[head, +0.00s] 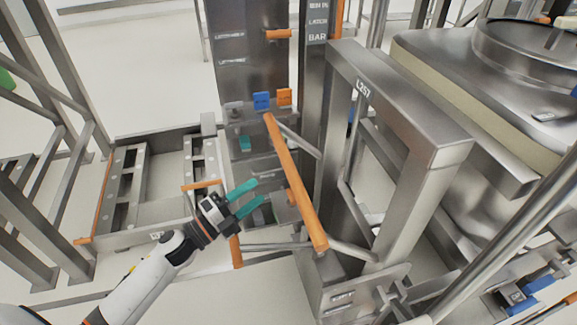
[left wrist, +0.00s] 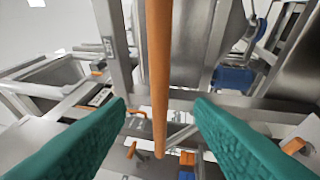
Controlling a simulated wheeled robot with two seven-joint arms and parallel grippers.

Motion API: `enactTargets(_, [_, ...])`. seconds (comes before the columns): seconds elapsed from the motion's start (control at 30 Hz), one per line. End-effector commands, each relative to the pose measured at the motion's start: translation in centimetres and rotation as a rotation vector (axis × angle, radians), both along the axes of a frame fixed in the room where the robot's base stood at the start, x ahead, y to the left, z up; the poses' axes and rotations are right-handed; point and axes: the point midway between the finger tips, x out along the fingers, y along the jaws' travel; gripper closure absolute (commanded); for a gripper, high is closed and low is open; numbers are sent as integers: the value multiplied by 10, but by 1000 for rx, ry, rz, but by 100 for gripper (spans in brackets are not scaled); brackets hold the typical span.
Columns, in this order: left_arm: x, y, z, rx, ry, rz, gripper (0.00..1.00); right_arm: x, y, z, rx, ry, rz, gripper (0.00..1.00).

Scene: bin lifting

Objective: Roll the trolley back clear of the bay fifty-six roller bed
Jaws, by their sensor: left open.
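My left gripper (head: 258,193) is open, with teal fingers, left of a long orange bar handle (head: 295,182) in the head view. The handle slants down on bent steel brackets and looks like a push handle; I cannot tell for sure which frame is the trolley. In the left wrist view the orange bar (left wrist: 159,60) runs upright between the open fingers in the picture, apart from both; its depth is unclear. A low steel bed with crossbars (head: 128,188) stands left of the column; its label is too small to read. My right gripper is not in view.
A steel column (head: 249,60) with blue and orange knobs stands behind the handle. A heavy steel post frame marked L257 (head: 400,95) and a large steel vessel (head: 480,80) crowd the right. Steel rails (head: 55,110) stand at the far left. Pale floor (head: 140,60) is clear at the back left.

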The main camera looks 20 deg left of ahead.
Motion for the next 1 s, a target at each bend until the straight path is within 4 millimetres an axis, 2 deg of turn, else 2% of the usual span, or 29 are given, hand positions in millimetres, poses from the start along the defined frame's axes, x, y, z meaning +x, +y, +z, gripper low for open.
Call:
enactTargets(0.23, [33, -22, 12, -2, -5, -3, 51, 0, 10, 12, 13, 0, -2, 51])
enactTargets(0.4, [62, -40, 17, -3, -3, -2, 51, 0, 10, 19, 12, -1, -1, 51])
enactTargets(0.6, [86, -56, 21, -3, -2, -1, 51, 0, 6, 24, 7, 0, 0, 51])
enactTargets(0.77, [95, -62, 22, -2, 0, -1, 51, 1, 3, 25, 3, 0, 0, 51])
enactTargets(1.0, [96, -63, 21, -2, 0, -1, 51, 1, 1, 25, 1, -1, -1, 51])
